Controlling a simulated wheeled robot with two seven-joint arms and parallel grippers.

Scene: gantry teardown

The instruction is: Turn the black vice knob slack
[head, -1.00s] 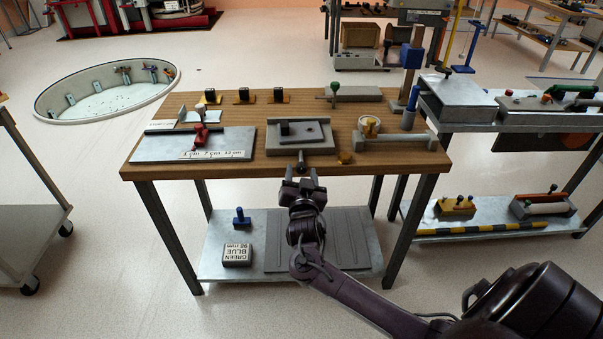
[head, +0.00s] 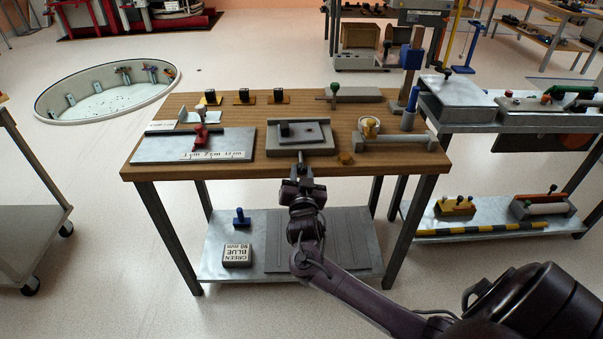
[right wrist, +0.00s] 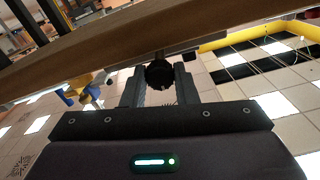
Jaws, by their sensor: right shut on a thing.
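The grey vice (head: 301,138) sits at the front middle of the wooden table, with a spindle pointing out over the front edge. The black vice knob (right wrist: 159,74) is at the spindle's end and shows between the fingers in the right wrist view. My right gripper (head: 301,179) is just off the table's front edge, shut on the knob. Its two fingers also show in the right wrist view (right wrist: 159,88), one on each side of the knob. In the head view the gripper hides the knob. My left gripper is not in view.
The wooden table's front edge (head: 230,172) is just above my right gripper. A red clamp on a metal plate (head: 160,147) stands left of the vice. A lower shelf (head: 325,258) is beneath.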

